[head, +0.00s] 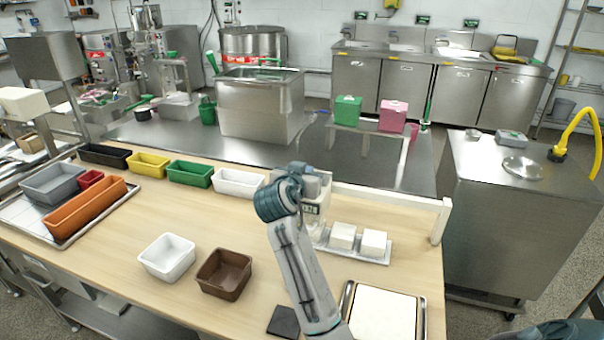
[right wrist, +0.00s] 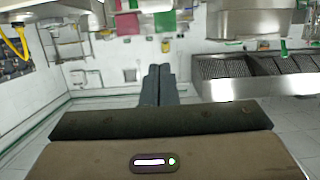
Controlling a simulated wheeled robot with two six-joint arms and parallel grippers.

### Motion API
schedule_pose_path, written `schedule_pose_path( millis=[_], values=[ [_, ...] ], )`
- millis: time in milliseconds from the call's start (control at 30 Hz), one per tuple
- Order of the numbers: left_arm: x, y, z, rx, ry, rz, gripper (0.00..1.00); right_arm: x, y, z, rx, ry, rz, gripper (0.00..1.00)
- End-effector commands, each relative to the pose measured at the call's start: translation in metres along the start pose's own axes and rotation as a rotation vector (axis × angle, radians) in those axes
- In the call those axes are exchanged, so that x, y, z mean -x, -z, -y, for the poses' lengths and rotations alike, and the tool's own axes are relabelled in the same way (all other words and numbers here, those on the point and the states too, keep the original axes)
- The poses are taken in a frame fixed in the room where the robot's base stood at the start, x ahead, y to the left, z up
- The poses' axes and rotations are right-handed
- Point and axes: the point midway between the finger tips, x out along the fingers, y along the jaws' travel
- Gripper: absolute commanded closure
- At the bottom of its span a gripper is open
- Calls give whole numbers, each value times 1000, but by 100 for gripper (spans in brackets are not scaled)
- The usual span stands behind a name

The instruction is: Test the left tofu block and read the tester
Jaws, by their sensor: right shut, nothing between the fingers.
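Two white tofu blocks sit on a light tray (head: 322,246) right of my right arm in the head view. The left block (head: 342,236) and the right block (head: 374,243) are apart. A pale device with a small display, apparently the tester (head: 313,208), stands just behind my right wrist. It is partly hidden, and its digits are too small to read. My right gripper (right wrist: 159,72) is shut and empty in the right wrist view, with its two dark fingers together. In the head view the arm mostly hides it, near the tester. My left gripper is not in view.
A white bin (head: 167,257) and a brown bin (head: 224,274) stand left of my right arm. A framed white board (head: 383,313) lies at the front right. Coloured bins line the back left. A raised white rail (head: 385,198) runs behind the tofu tray.

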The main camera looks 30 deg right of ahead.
Motion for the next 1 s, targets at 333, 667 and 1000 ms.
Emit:
schedule_pose_path(
  millis=[333, 667, 1000],
  values=[
    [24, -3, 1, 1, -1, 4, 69, -53, -18, 0, 4, 0, 4, 100],
    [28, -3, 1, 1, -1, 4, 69, -58, -39, 0, 0, 1, 0, 100],
    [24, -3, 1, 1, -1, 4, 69, -59, -43, 0, 0, 1, 0, 100]
  ],
)
